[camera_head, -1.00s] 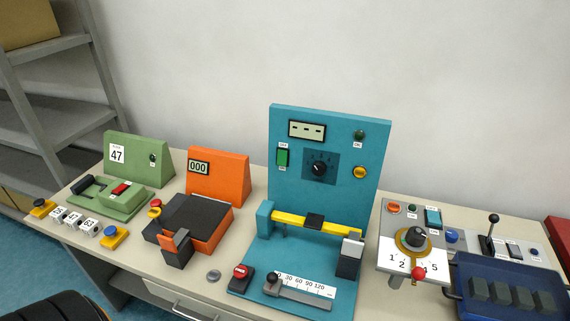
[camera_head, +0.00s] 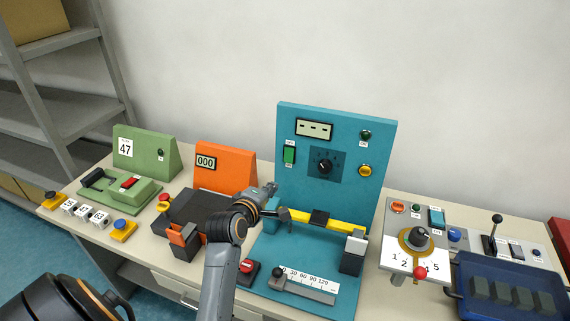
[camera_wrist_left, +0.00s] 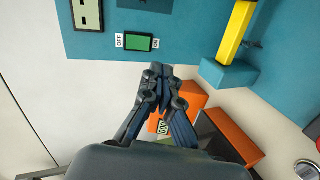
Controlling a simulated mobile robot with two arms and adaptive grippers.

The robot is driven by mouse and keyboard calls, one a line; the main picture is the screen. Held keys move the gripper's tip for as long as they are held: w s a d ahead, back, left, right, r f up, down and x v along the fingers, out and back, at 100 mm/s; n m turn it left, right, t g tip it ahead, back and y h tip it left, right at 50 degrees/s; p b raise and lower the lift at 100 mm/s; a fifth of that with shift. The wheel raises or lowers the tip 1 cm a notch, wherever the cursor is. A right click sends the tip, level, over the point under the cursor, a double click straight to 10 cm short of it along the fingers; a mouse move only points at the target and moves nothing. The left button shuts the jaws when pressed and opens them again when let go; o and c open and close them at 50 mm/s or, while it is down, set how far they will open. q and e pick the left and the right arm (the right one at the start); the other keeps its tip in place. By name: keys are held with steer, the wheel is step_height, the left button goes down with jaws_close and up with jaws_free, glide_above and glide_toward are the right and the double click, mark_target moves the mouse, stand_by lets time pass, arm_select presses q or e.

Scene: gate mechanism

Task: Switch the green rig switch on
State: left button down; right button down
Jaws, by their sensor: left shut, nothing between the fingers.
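The green rig switch (camera_head: 289,154) is a green rocker on the left side of the upright teal panel (camera_head: 340,120), below its display. In the left wrist view the green switch (camera_wrist_left: 138,43) lies between an OFF label on the left and an ON label on the right. Which side is pressed in cannot be told. My left gripper (camera_head: 271,189) is below the switch in the head view, near the panel's lower left. In the left wrist view its fingers (camera_wrist_left: 165,78) are together and empty, just below the switch in the picture and apparently apart from it. My right gripper is out of view.
A yellow bar (camera_head: 342,226) crosses the teal rig below the panel. A black knob (camera_head: 324,166) and an orange button (camera_head: 365,170) sit right of the switch. An orange station (camera_head: 226,167) stands at left. The panel area around the switch is clear.

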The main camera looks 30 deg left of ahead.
arm_select(q)
steer(key=shift+w+a+r+n+t+y, duration=0.15)
steer(key=shift+w+a+r+n+t, duration=0.15)
steer(key=shift+a+n, duration=0.2)
steer(key=shift+w+a+r+n+t+y, duration=0.1)
steer(key=shift+w+a+r+n+y, duration=0.05)
steer(key=shift+a+r+n, duration=0.3)
steer(key=shift+d, duration=0.15)
steer(key=p, duration=0.3)
glide_toward(288, 160)
steer(key=x, duration=0.5)
steer(key=shift+w, duration=0.15)
steer(key=shift+x, duration=0.9)
steer(key=shift+f, duration=0.1)
